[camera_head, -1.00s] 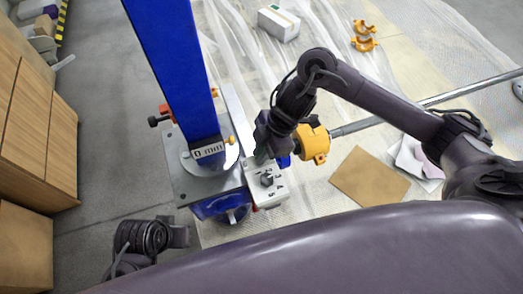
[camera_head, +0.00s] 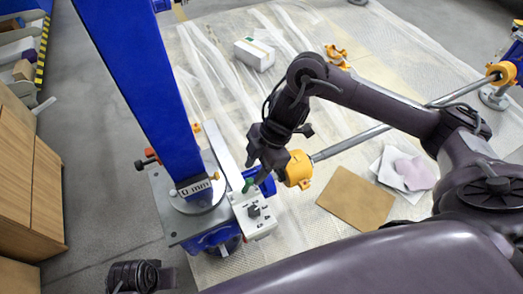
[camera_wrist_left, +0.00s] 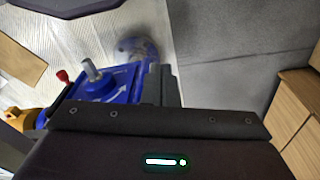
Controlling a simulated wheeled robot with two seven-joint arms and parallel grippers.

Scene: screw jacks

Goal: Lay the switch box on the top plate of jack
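The switch box (camera_head: 262,226), pale grey with a black knob, is beside the right edge of the jack's grey plate (camera_head: 164,218) in the head view. I cannot tell what bears its weight. The jack has blue parts under the plate and a blue column (camera_head: 140,90) with a "0 mm" readout. My right gripper (camera_head: 254,168) points down at the far end of the box, by a small green part; its fingers are too dark to tell open or shut. A blue jack part (camera_wrist_left: 108,84) shows in the left wrist view. My left arm shows at the bottom left; its fingertips are not clear.
An orange clamp (camera_head: 297,170) on a long metal bar (camera_head: 350,143) lies right of my right gripper. Brown cardboard (camera_head: 357,203), white sheets and a white carton (camera_head: 254,54) lie on the plastic-covered floor. Wooden cabinets (camera_head: 40,190) stand at the left.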

